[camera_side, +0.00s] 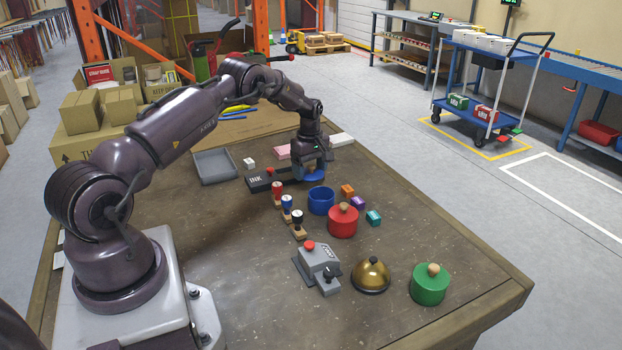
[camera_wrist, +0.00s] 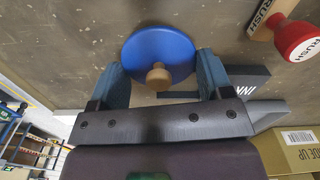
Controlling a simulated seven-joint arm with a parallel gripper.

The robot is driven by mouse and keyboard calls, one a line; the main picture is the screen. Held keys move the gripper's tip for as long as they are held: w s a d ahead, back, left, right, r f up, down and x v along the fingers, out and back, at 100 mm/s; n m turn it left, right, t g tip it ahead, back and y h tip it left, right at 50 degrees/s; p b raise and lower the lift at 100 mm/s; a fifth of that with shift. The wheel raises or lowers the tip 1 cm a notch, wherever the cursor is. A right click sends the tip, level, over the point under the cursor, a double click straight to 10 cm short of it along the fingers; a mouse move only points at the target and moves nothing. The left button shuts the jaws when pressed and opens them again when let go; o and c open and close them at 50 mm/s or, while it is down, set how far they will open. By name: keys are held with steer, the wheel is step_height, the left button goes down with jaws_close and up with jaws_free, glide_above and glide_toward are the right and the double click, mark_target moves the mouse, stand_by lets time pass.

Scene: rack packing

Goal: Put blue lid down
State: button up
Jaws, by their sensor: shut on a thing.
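My gripper (camera_side: 313,168) is at the far side of the table, behind the open blue pot (camera_side: 321,207). It is shut on the blue lid (camera_wrist: 158,48), a round disc with a wooden knob (camera_wrist: 158,77). In the wrist view the two fingers (camera_wrist: 161,80) lie at opposite sides of the lid, with space between them and the knob. In the side view the lid (camera_side: 312,176) is partly hidden by the fingers. I cannot tell whether it touches the table. The blue pot has no lid on it.
The ink pad (camera_side: 259,184) lies left of my gripper. Three stamps (camera_side: 287,207) stand left of the pot. The red pot (camera_side: 342,222) and small coloured blocks (camera_side: 358,203) are nearby. A grey tray (camera_side: 213,178), bell (camera_side: 371,276) and green pot (camera_side: 430,288) stand farther off.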

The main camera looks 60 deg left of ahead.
mark_target(311, 186)
steer(key=shift+w+a+f, duration=0.15)
steer(key=shift+w+f, duration=0.05)
steer(key=shift+f, duration=1.65)
steer(key=shift+f, duration=0.1)
steer(key=o, duration=0.9)
